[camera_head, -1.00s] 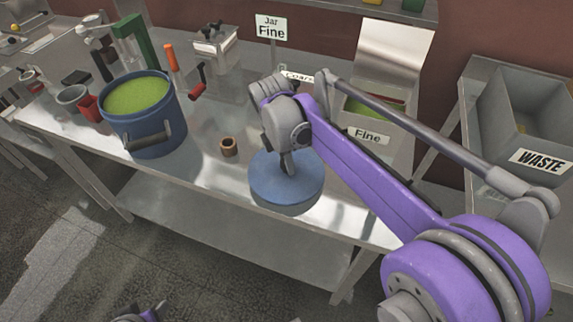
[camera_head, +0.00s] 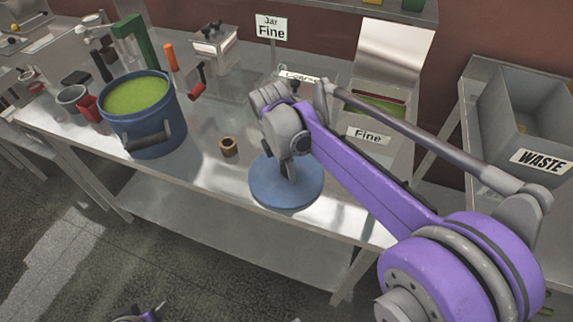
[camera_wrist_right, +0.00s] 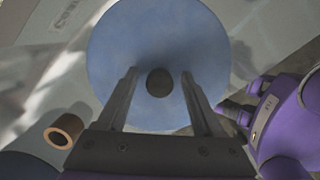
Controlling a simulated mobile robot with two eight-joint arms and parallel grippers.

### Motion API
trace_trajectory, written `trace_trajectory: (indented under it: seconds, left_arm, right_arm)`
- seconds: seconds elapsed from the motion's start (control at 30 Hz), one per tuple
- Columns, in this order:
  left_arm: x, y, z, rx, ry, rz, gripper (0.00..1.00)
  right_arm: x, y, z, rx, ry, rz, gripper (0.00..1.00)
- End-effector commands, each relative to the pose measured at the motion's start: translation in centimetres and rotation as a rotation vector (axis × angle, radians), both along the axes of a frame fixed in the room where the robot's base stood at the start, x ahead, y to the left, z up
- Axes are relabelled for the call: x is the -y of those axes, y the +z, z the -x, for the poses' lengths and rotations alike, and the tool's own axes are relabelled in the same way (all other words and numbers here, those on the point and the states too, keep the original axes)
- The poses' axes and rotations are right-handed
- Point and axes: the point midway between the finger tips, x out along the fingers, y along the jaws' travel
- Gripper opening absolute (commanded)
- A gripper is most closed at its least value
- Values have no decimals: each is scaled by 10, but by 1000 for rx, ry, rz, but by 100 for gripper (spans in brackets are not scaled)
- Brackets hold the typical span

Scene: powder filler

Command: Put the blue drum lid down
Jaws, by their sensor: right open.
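The blue drum lid (camera_head: 286,186) is a flat round disc at the front edge of the steel bench and seems to rest flat on it. In the right wrist view the lid (camera_wrist_right: 130,60) has a dark round knob (camera_wrist_right: 160,83) at its centre. My right gripper (camera_wrist_right: 160,75) is open above the lid, with one finger on each side of the knob and a gap to both. In the head view the right gripper (camera_head: 288,172) points down over the lid. My left gripper is not clearly shown; only a purple arm part shows at the bottom edge.
A blue drum (camera_head: 152,135) with green powder stands on the bench (camera_head: 205,180) at the left. A small brown cup (camera_head: 228,147) stands left of the lid. A "Fine" label (camera_head: 368,134) is behind it, and a grey waste bin (camera_head: 510,130) is at the right.

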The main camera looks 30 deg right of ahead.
Motion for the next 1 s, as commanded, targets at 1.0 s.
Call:
trace_trajectory:
  seconds: [1.0]
  left_arm:
    - [0, 14, -3, 6, 0, 0, 65]
  right_arm:
    - [-18, 122, -1, 0, 0, 0, 68]
